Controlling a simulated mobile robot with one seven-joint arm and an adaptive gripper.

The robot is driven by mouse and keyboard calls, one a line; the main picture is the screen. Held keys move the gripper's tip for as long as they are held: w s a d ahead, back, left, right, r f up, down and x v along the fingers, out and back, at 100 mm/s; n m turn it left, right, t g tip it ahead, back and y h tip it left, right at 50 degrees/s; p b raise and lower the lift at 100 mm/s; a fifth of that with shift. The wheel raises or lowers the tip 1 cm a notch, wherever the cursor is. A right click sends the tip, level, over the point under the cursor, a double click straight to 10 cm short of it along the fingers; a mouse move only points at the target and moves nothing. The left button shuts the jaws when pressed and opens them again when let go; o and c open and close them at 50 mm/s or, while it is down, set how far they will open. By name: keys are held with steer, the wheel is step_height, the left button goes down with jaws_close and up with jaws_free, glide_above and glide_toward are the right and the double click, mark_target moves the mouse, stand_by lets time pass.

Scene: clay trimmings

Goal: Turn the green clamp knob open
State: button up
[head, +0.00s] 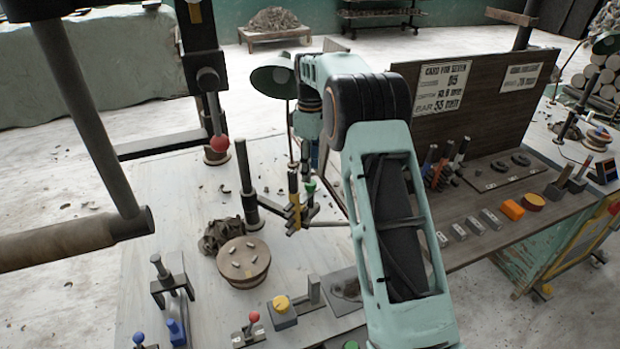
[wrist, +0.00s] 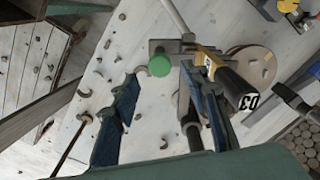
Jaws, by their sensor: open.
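The green clamp knob (wrist: 159,66) is a round green disc at the upper middle of the wrist view. It sits at the end of a grey clamp bar beside a yellow part (wrist: 207,60) and a dark post marked 03 (wrist: 238,90). My gripper (wrist: 160,74) is open, with its blue fingers spread on either side of the knob in the picture. I cannot tell whether either finger touches it. In the head view the green knob (head: 310,187) shows beside the yellow clamp (head: 294,212), just below my wrist; my gripper is mostly hidden there.
A round wooden disc (head: 244,274) with small clay pieces stands left of the clamp, near a clay lump (head: 222,234). A green lamp (head: 273,80) stands behind. Controls with red, yellow and blue knobs line the front. Curled trimmings litter the pale tabletop.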

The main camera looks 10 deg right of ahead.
mark_target(307, 192)
steer(key=shift+f, duration=2.1)
steer(key=shift+c, duration=0.5)
jaws_close()
